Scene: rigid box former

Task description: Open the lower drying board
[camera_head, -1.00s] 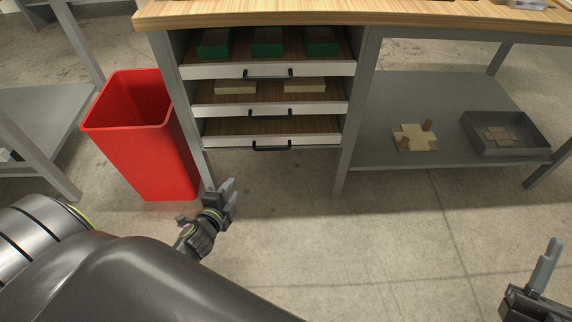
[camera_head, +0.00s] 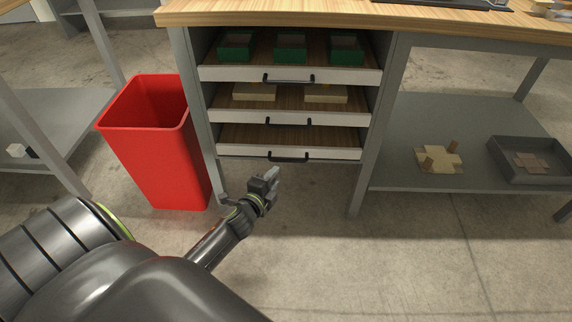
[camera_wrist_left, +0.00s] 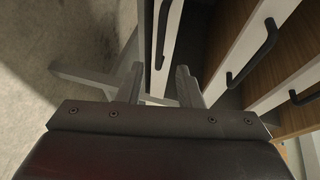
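The lower drying board (camera_head: 240,150) is the lowest of three wooden boards with white fronts under the bench. Its dark handle (camera_head: 288,157) shows at the middle of its front, and the board looks pushed in and bare. My left gripper (camera_head: 272,176) is just below and slightly left of this handle, apart from it. In the left wrist view, its two fingers (camera_wrist_left: 160,78) are spread with nothing between them. The lower board's handle (camera_wrist_left: 162,35) is ahead of the gap between them. My right gripper is out of view.
The middle board (camera_head: 225,112) carries pale blocks, and the upper board (camera_head: 225,72) carries green boxes. A red bin (camera_head: 155,160) stands left of the boards. A bench leg (camera_head: 362,170) stands to the right, beside a grey shelf (camera_head: 400,115). Floor in front is clear.

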